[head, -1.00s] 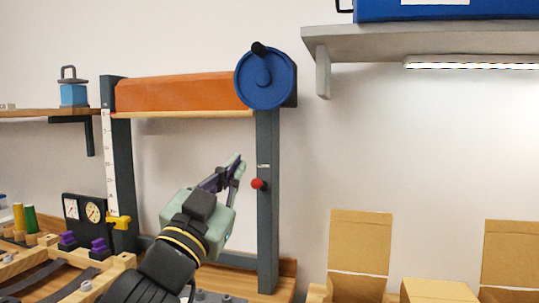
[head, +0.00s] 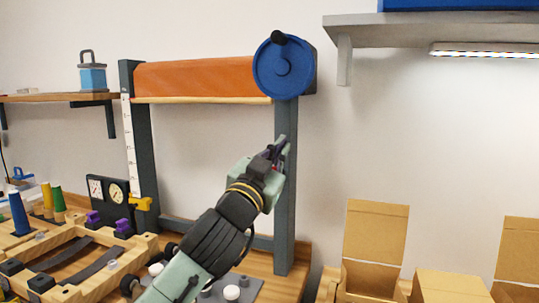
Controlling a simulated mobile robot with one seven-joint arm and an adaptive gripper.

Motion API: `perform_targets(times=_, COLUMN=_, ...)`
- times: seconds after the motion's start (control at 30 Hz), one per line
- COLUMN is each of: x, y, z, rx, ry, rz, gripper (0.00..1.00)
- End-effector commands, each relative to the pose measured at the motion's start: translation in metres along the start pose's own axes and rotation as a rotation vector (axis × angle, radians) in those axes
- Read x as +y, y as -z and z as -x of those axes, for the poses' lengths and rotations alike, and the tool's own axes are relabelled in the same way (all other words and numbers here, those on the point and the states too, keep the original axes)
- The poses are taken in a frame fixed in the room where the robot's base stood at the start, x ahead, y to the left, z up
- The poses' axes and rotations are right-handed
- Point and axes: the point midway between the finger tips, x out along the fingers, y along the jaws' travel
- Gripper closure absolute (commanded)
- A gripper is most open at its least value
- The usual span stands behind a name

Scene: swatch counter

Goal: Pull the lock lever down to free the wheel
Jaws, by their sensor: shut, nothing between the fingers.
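The blue wheel (head: 284,66) with a dark knob sits at the top of the dark right post (head: 285,240) of a frame. An orange roll (head: 203,79) spans the frame to the left of the wheel. My gripper (head: 280,145) is in front of the right post, below the wheel, with its fingers together and pointing up. The lock lever with its red knob is hidden behind my gripper and wrist; I cannot tell whether they touch.
A grey wall shelf (head: 432,30) juts out at the upper right. Open cardboard boxes (head: 375,236) stand at the lower right. A yellow clamp (head: 142,204), dial gauges (head: 108,192) and a wooden rack (head: 75,285) are at the left. The wall between post and boxes is clear.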

Motion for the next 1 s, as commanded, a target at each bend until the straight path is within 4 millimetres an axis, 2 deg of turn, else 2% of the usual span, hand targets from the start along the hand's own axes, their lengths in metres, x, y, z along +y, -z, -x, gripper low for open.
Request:
perform_targets(times=0.03, x=-0.001, y=0.004, z=-0.013, rx=-0.002, ry=-0.003, rz=0.000, gripper=1.00)
perform_targets(times=0.1, x=-0.001, y=0.001, z=-0.022, rx=-0.003, ry=0.000, rz=0.001, gripper=1.00)
perform_targets(times=0.2, x=-0.002, y=-0.019, z=-0.012, rx=-0.003, ry=0.003, rz=0.003, gripper=1.00)
perform_targets(times=0.4, x=0.000, y=-0.035, z=-0.006, rx=-0.001, ry=0.001, rz=0.001, gripper=1.00)
perform_targets(times=0.83, x=-0.001, y=-0.038, z=-0.005, rx=0.000, ry=0.000, rz=0.000, gripper=1.00)
perform_targets(times=1.0, x=-0.010, y=-0.045, z=0.001, rx=-0.004, ry=0.001, rz=-0.002, gripper=1.00)
